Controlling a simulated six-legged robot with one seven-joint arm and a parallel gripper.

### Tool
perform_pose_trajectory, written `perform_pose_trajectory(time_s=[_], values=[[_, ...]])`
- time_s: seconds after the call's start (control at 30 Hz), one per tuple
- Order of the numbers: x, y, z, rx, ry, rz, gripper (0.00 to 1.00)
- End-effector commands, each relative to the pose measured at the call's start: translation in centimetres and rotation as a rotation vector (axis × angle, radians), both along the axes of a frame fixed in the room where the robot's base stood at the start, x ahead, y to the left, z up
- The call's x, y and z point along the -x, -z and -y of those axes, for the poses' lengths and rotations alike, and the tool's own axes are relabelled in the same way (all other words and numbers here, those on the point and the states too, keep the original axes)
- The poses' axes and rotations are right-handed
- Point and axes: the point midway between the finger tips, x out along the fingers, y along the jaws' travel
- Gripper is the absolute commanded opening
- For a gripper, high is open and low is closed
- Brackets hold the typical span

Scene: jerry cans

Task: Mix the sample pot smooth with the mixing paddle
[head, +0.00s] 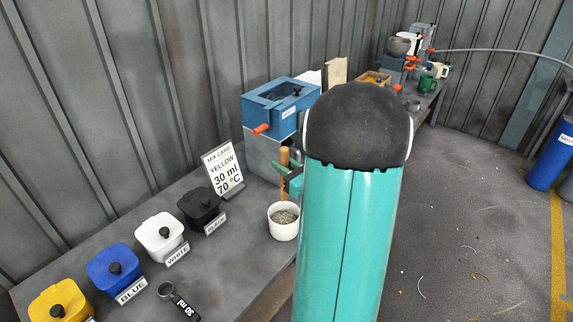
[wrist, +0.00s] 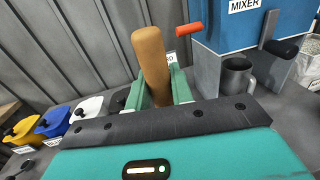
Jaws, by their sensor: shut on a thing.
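My gripper (head: 287,178) is shut on the wooden handle of the mixing paddle (head: 284,157). In the wrist view the handle (wrist: 152,62) stands up between the green fingers (wrist: 160,92), slightly tilted. In the head view the paddle's lower part points down at the sample pot (head: 283,232), a white round cup with grey, speckled contents. The pot stands upright on the bench near its front edge, directly below my gripper. The paddle's lower end shows at the pot's back rim; I cannot tell how deep it reaches. The pot is hidden in the wrist view.
The blue mixer (head: 277,105) with a red handle stands behind my gripper; a grey metal mug (wrist: 237,76) stands beneath it. A mix card (head: 223,172) reads yellow, 30 ml, 70 °C. Yellow, blue, white and black (head: 200,206) canisters line the bench. A 30 ml scoop (head: 178,300) lies in front.

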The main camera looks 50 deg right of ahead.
Motion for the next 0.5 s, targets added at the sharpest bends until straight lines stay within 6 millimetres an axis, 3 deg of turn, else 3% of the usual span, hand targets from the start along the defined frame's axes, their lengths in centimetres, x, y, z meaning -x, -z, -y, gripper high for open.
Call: perform_pose_trajectory(time_s=[0.5], values=[[0.1, 3.2, -0.5, -0.002, 0.001, -0.005, 0.00]])
